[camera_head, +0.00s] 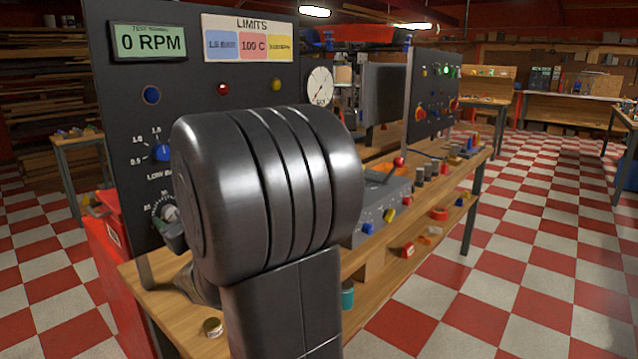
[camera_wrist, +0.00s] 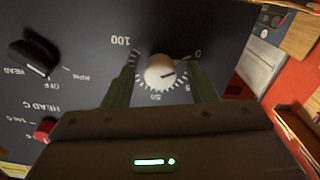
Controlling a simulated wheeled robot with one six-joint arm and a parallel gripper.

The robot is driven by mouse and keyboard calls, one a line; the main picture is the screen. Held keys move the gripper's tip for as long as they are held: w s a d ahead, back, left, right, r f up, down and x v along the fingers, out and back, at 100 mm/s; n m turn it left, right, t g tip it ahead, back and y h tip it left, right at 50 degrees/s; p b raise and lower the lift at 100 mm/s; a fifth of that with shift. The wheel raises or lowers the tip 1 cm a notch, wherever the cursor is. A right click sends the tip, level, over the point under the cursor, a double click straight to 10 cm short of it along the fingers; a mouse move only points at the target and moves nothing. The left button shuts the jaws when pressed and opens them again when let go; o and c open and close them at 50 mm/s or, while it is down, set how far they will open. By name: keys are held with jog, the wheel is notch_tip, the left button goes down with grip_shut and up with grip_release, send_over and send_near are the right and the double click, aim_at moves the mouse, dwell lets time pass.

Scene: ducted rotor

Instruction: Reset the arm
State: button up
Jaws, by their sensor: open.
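My gripper (camera_wrist: 162,62) shows in the wrist view with its two green fingers spread apart. A pale round knob (camera_wrist: 160,73) on the dark panel, with a scale marked 0, 50 and 100, appears between the fingers. A gap shows on each side of the knob; I cannot tell how far the fingertips are from the panel. In the head view my large dark arm joint covers the middle, and only part of my gripper (camera_head: 172,238) shows beside the lower panel dial (camera_head: 168,214).
The control panel (camera_head: 115,85) carries a green "0 RPM" display (camera_head: 148,42) and a blue knob (camera_head: 162,153). In the wrist view a black knob (camera_wrist: 35,58) and a red knob (camera_wrist: 45,129) are nearby. The wooden workbench (camera_head: 130,270) runs right; checkered floor beyond is open.

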jog(key=m+p, duration=0.4)
jog(key=p, duration=0.1)
jog(key=shift+r, duration=0.2)
jog(key=shift+b+v, duration=0.3)
jog(key=shift+v, duration=1.4)
jog(key=shift+f, duration=0.2)
